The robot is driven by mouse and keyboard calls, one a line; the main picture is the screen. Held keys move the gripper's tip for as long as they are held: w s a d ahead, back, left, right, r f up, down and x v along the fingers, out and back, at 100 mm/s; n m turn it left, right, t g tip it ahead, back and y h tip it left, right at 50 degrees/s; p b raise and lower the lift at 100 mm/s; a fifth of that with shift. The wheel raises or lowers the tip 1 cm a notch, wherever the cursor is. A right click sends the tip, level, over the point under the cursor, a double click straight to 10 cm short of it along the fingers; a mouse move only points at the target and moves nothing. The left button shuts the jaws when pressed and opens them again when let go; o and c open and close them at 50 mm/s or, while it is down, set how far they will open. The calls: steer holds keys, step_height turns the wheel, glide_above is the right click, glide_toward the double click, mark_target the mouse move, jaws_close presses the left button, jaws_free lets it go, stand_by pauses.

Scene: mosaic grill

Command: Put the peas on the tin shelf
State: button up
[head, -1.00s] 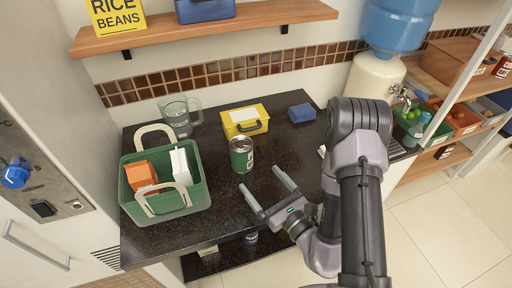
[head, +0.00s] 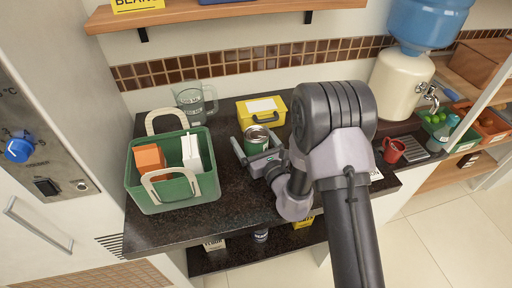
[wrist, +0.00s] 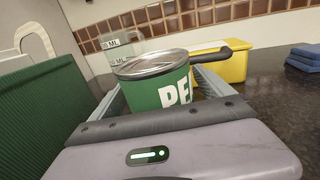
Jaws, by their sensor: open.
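The peas can (head: 256,143), a green tin with a silver lid, stands upright on the dark counter. In the wrist view the can (wrist: 160,90) shows white letters "PE" and sits between the two fingers. My gripper (head: 254,140) is open, with one finger on each side of the can; I cannot tell whether either finger touches it. The can's lower part is hidden behind my gripper in the wrist view.
A green basket (head: 195,190) with cartons stands left of the can. A glass jug (head: 190,105) and a yellow box (head: 262,107) stand behind. Items including a yellow one (head: 303,222) sit on the low shelf. A red mug (head: 393,150) is at right.

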steer(key=shift+w, duration=0.15)
jaws_close()
stand_by(0.4)
